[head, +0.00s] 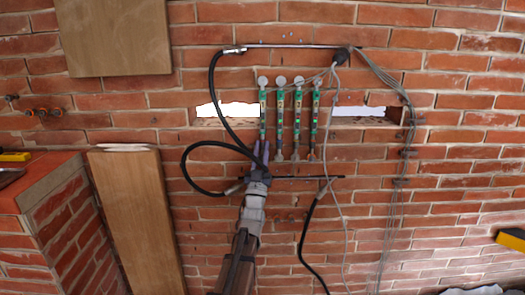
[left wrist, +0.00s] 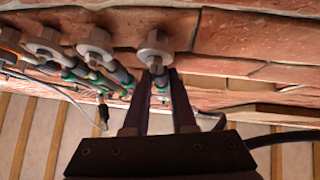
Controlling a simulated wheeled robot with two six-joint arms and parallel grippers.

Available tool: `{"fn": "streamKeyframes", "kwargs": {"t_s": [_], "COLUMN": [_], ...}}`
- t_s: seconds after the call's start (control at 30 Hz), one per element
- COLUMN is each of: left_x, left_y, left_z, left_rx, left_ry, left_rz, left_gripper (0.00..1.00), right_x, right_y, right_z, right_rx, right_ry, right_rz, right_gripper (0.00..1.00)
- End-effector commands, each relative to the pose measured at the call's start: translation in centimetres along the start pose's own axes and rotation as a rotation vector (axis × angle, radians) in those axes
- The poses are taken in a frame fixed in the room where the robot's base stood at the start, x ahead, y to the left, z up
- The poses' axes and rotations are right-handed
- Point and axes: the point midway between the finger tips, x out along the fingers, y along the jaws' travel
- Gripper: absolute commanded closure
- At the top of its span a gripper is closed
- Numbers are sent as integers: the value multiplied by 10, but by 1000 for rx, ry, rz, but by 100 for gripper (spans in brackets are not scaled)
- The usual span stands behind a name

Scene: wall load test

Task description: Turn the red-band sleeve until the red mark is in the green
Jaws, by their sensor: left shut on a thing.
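Several green rod-shaped gauges hang upright side by side on the brick wall in the head view, each with a round pale top. My left gripper (head: 262,150) reaches up from below to the lower end of the leftmost gauge (head: 263,105) and is shut on its sleeve. The left wrist view shows the gripper's dark fingers (left wrist: 160,88) on either side of that gauge, below its grey nut (left wrist: 155,48). The fingers hide much of the sleeve. The red band, the red mark and its place against the green are too small to tell. My right gripper is not in view.
A black hose (head: 213,90) loops left of the gauges. Thin rods cross above and below them. Grey cables (head: 408,120) hang at the right. Wall openings (head: 235,108) flank the gauges. A wooden board (head: 140,215) leans at the lower left.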

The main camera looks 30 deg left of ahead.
Motion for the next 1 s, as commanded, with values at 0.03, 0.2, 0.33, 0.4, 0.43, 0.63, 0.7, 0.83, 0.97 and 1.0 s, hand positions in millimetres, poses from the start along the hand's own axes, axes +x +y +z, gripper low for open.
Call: {"fn": "streamKeyframes", "kwargs": {"t_s": [0.03,0.2,0.33,0.4,0.43,0.63,0.7,0.83,0.97,1.0], "left_x": [0,0,0,0,0,0,0,0,-3,-5], "left_y": [0,0,0,0,0,0,0,0,0,0], "left_z": [0,0,0,0,0,0,0,0,1,1], "left_rx": [-5,-10,-10,-10,-10,-9,-9,-9,-9,-9], "left_ry": [0,-1,-2,-2,-2,-2,-2,-2,-2,-2], "left_rz": [5,8,8,7,7,7,7,7,7,7], "left_gripper": [100,100,100,71,68,45,45,45,45,45], "right_x": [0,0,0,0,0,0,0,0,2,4], "right_y": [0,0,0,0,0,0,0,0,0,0], "right_z": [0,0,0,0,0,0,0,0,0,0], "right_rx": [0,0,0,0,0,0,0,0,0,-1], "right_ry": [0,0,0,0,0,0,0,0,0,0], "right_rz": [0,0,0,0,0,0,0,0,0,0], "right_gripper": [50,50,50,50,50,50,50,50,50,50]}}
